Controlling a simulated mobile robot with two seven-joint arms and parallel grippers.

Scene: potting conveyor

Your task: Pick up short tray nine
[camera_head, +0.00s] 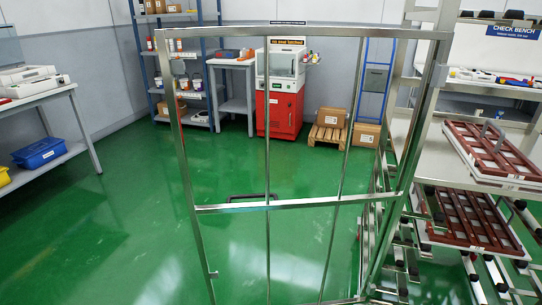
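Two brown-red slatted trays with pale edges are at the right. The upper tray (500,157) lies on a shelf and has a grey handle on top. The lower tray (465,218) lies below it, above a row of metal bars, and also has a handle. I cannot read a number on either, so I cannot tell whether one is short tray nine. Neither of my grippers shows in this view.
An upright metal frame (322,202) with thin bars and a dark handle (251,197) stands close in front. Behind it are a red cabinet (281,115), a blue shelf rack (137,35) and cardboard boxes (331,117). A table (45,95) stands left. Green floor is open at left.

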